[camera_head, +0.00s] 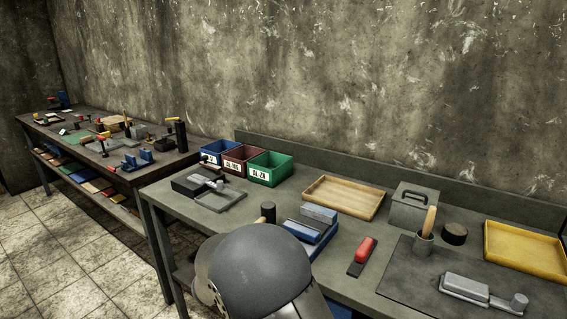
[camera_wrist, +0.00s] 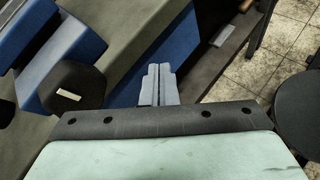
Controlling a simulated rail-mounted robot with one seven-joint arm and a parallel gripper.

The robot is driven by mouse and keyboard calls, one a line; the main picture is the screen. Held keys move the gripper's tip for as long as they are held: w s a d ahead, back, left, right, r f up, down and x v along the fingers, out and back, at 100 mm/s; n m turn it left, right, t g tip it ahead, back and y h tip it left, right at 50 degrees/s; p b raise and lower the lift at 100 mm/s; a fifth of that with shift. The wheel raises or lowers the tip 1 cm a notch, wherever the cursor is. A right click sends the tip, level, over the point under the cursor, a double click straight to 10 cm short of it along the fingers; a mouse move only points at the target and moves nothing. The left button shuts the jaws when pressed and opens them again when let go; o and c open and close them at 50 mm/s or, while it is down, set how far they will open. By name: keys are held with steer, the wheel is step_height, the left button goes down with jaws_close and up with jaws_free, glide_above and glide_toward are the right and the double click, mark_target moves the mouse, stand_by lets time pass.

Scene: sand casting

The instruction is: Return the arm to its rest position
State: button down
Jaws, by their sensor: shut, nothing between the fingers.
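My gripper (camera_wrist: 158,86) shows in the wrist view with its two grey fingers together and nothing between them. It points down past the front edge of the grey workbench (camera_wrist: 118,50). In the head view a dark rounded part of my arm covers the bench's front edge, and the fingers are hidden there.
A black cylindrical head (camera_head: 268,211) stands near the bench edge, beside a blue block with a grey bar (camera_head: 319,214). A red-handled tool (camera_head: 362,256) lies to the right. Bins (camera_head: 270,168) stand behind. The wrist view shows a round dark seat (camera_wrist: 300,108) at right.

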steer(key=s+d+r+m+g+y+p, duration=0.1)
steer(key=s+d+r+m+g+y, duration=0.1)
steer(key=s+d+r+m+g, duration=0.25)
steer(key=s+d+r+m+g+y+p, duration=0.1)
steer(key=s+d+r+m+y, duration=0.2)
steer(key=s+d, duration=0.35)
steer(key=s+d+r+m+t+y+p, duration=0.1)
steer(key=s+d+r+m+y+p, duration=0.1)
steer(key=s+m+y, duration=0.4)
steer(key=s+r+m, duration=0.1)
steer(key=s+m, duration=0.3)
steer(key=s, duration=0.3)
steer(key=shift+s+r+m+y, duration=0.2)
steer(key=shift+r+m+y, duration=0.1)
steer(key=shift+m, duration=0.05)
step_height(320, 180, down, 25)
steer(key=d+b, duration=0.1)
steer(key=b, duration=2.2)
steer(key=shift+g, duration=0.35)
steer(key=shift+s+d, duration=0.1)
